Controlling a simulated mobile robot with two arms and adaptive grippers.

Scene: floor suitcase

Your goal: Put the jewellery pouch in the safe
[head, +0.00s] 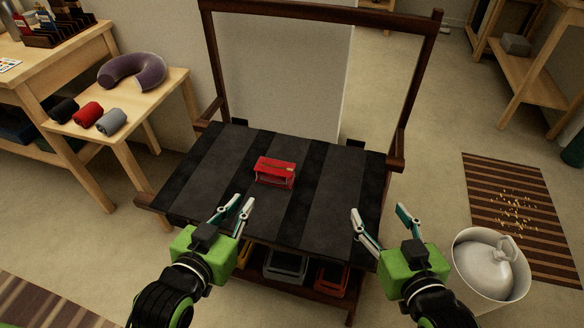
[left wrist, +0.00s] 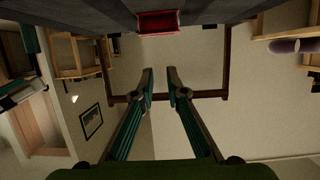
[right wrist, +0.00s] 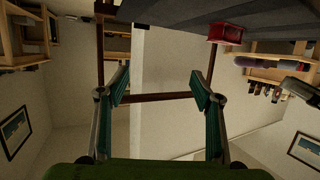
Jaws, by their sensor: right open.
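A small red box-like item (head: 275,172) with a lighter marking sits on the dark striped bench top; I cannot tell whether it is the jewellery pouch. It also shows in the left wrist view (left wrist: 158,22) and the right wrist view (right wrist: 226,33). No safe is recognisable. My left gripper (head: 244,199) is over the bench's front part, left of and nearer than the red item. Its fingers stand a narrow gap apart with nothing between them. My right gripper (head: 379,208) is wide open and empty near the bench's right front corner.
A dark wooden frame (head: 424,85) rises behind the bench. Coloured bins (head: 285,266) sit on its lower shelf. A side table (head: 165,87) at left holds a purple neck pillow (head: 133,69) and several rolled cloths (head: 88,115). A white bin (head: 490,264) stands at right.

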